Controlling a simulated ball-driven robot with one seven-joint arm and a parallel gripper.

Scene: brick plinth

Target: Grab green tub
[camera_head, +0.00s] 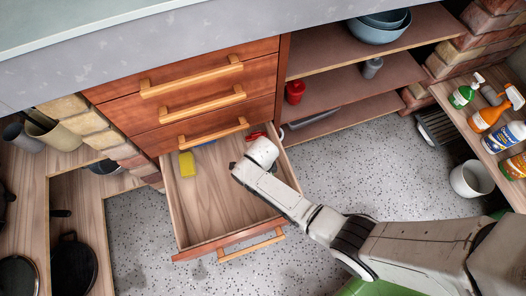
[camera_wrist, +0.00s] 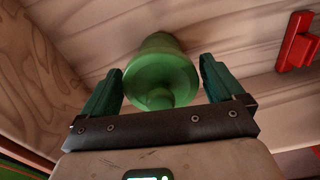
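The green tub (camera_wrist: 160,75) lies in the open drawer (camera_wrist: 265,95) in the wrist view, with its round end and small knob facing me. My gripper (camera_wrist: 161,64) has its two teal fingers apart, one on each side of the tub, with narrow gaps that look free of contact. In the head view my gripper (camera_head: 237,169) is low over the drawer (camera_head: 205,205), mostly hidden by my wrist. The tub is hidden there behind my arm.
A yellow sponge (camera_head: 187,164) and a red object (camera_head: 258,136) lie in the drawer; a red object (camera_wrist: 298,42) also shows at right in the wrist view. Drawer walls surround my gripper. Shelves (camera_head: 350,78) stand behind, and bottles (camera_head: 490,115) stand at right.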

